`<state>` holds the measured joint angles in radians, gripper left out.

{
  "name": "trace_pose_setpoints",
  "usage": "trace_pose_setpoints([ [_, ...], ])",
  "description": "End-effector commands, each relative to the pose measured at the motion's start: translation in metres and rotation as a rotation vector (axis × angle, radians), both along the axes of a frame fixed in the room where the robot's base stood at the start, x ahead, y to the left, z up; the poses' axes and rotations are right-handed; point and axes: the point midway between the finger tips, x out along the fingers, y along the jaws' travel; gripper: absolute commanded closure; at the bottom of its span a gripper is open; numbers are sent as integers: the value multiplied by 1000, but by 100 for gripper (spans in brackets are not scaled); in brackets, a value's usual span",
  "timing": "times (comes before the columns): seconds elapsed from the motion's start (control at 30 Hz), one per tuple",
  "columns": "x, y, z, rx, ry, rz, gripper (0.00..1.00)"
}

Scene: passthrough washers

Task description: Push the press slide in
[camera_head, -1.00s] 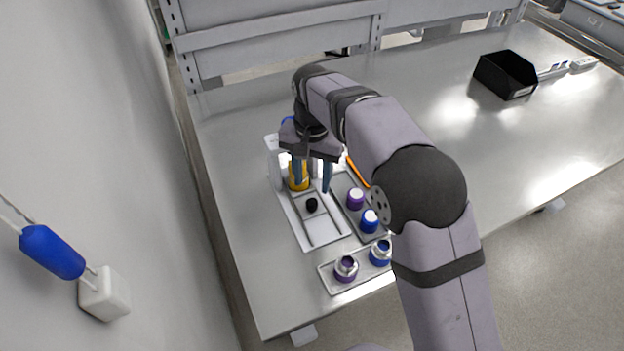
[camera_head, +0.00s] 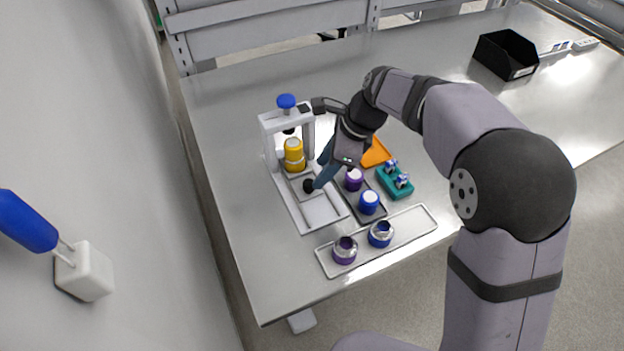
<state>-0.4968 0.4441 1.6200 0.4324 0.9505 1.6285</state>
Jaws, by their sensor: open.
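The white press (camera_head: 266,122) stands at the left of the table, with a blue knob (camera_head: 286,101) on top. Its slide (camera_head: 298,186) lies on the white base and has a black knob (camera_head: 309,186) at its front. A yellow cylindrical part (camera_head: 294,152) stands upright at the back end of the slide, by the press frame. My gripper (camera_head: 321,172) is open and tilted, coming from the right. One blue-grey fingertip is at the black knob; I cannot tell if it touches. The fingers hide a little of the slide's right side.
A front tray (camera_head: 410,228) holds purple (camera_head: 344,250) and blue (camera_head: 380,234) rings. A teal block (camera_head: 395,182) and an orange tray (camera_head: 376,152) are to the right. A black bin (camera_head: 505,56) stands far back.

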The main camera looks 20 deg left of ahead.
Motion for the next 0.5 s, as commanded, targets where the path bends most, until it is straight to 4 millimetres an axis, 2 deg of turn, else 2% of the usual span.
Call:
trace_pose_setpoints([
  [0.2,5,2,1,5,51,-176,57],
  [0.5,5,4,-3,4,62,-199,57],
])
